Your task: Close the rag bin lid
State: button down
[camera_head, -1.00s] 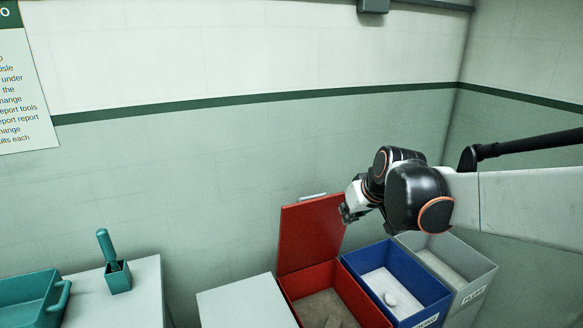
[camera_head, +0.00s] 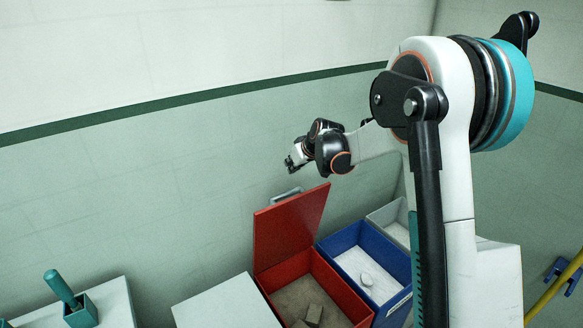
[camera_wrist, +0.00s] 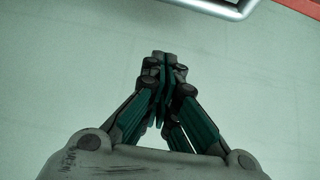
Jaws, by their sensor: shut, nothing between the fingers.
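The rag bin looks to be the red bin (camera_head: 334,293), with its red lid (camera_head: 289,226) standing open and upright at the back, near the wall. A grey handle (camera_head: 286,195) is on the lid's top edge. A brown lump lies inside the bin. My gripper (camera_head: 291,163) is above the lid's top edge, apart from it. In the wrist view my gripper (camera_wrist: 163,62) is shut and empty, with plain wall behind it. The handle (camera_wrist: 215,8) and a corner of the red lid (camera_wrist: 302,6) show at the top of that view.
A blue bin (camera_head: 372,253) and a grey bin (camera_head: 395,222) stand to the right of the red one. A closed pale box (camera_head: 222,306) is to its left. A teal holder (camera_head: 81,313) stands on a white cabinet at lower left. A yellow rail (camera_head: 554,290) is at far right.

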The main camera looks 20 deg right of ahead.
notch_tip(320, 180, down, 7)
jog(key=w+b, duration=0.1)
jog(key=b, duration=0.1)
jog(key=shift+w+a+f, duration=0.15)
jog(key=shift+w+a, duration=0.05)
jog(key=shift+a, duration=0.05)
dwell(0.5)
